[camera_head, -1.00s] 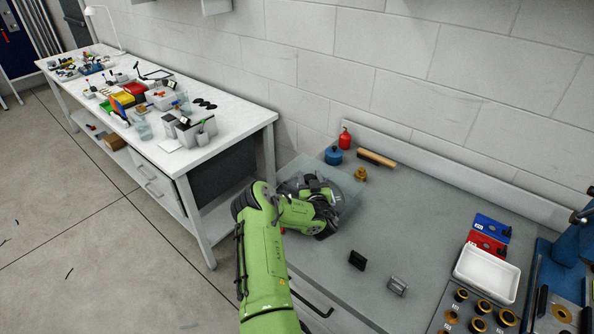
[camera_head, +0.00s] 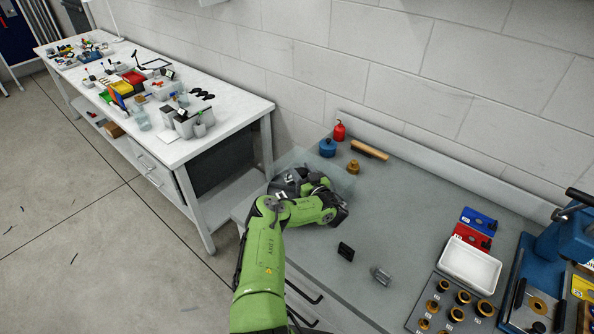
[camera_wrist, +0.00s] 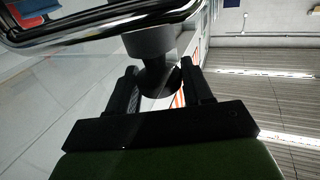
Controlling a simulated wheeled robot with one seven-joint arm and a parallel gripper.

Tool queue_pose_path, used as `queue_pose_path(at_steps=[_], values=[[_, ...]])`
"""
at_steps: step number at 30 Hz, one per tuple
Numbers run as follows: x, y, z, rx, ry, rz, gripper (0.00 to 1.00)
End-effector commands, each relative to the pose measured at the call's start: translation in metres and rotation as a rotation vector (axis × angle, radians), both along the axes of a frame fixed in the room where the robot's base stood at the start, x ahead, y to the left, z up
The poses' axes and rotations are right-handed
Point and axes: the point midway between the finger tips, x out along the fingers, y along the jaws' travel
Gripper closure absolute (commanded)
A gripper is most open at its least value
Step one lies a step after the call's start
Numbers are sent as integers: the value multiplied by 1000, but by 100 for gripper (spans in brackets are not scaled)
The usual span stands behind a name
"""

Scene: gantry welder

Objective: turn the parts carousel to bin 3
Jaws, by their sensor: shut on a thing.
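In the wrist view, my gripper (camera_wrist: 160,76) has its two dark fingers on either side of a dark knob-like stem (camera_wrist: 157,80) and is shut on it. The stem joins a grey round piece (camera_wrist: 150,40). In the head view, my green arm reaches over the left end of the grey bench and mostly hides the gripper and what it holds. A clear, see-through panel (camera_head: 338,178) shows just behind my wrist. I cannot make out the carousel's bins or bin numbers in either view.
On the grey bench (camera_head: 405,215) stand a blue pot (camera_head: 327,147), a red bottle (camera_head: 339,131), a brass piece (camera_head: 353,167), a black block (camera_head: 346,251) and a white tray (camera_head: 470,265). A blue press (camera_head: 565,240) stands at right. A cluttered white table (camera_head: 235,112) is at left.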

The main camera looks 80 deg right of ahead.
Motion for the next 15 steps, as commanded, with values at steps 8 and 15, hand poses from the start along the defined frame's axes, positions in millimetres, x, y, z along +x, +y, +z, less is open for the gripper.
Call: queue_pose_path(at_steps=[8,15], values=[[-1,-1,2,-4,-2,6,100],[-1,-1,2,-5,-2,6,44]])
